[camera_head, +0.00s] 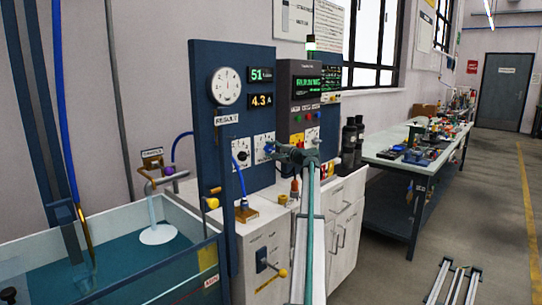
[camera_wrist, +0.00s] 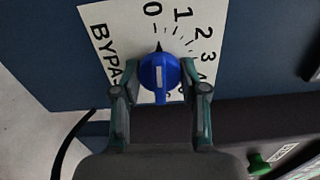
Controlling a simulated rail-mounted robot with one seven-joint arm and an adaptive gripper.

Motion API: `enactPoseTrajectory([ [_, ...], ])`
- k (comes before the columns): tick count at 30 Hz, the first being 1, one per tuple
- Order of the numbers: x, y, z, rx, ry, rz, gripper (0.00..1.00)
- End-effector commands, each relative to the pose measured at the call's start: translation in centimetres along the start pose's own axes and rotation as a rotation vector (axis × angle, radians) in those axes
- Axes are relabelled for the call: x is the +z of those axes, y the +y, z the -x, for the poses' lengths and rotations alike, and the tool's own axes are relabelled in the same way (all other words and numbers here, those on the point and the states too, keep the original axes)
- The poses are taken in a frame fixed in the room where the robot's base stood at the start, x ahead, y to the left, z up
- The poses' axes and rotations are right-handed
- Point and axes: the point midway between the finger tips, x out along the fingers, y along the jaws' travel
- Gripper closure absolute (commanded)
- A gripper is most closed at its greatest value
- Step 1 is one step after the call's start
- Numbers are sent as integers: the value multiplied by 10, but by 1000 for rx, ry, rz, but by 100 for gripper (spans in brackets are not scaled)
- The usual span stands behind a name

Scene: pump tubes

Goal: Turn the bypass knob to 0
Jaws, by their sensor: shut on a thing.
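The blue bypass knob (camera_wrist: 160,72) sits on a white dial plate (camera_wrist: 105,20) lettered "BYPA…", with the rest of the word hidden. In the wrist view, its white line runs nearly straight up, and a black pointer tip above it points close to the 0 mark. Numbers 1, 2, 3 and on run clockwise to the right. My gripper (camera_wrist: 161,88) has one finger on each side of the knob and is shut on it.
The blue panel (camera_head: 205,60) carries a round gauge (camera_head: 226,86) and displays reading 51 and 4.3. Another dial (camera_head: 241,153) is just left of my gripper. A grey control box (camera_head: 300,85) reads "RUNNING". A water tank (camera_head: 130,260) stands at left, and a cluttered bench (camera_head: 385,153) at right.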

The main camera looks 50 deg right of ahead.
Motion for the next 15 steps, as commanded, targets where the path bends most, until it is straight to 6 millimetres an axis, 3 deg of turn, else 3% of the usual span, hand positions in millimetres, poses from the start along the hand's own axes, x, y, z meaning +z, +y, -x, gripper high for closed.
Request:
enactPoseTrajectory([
  [15,0,0,0,1,-1,98,92],
])
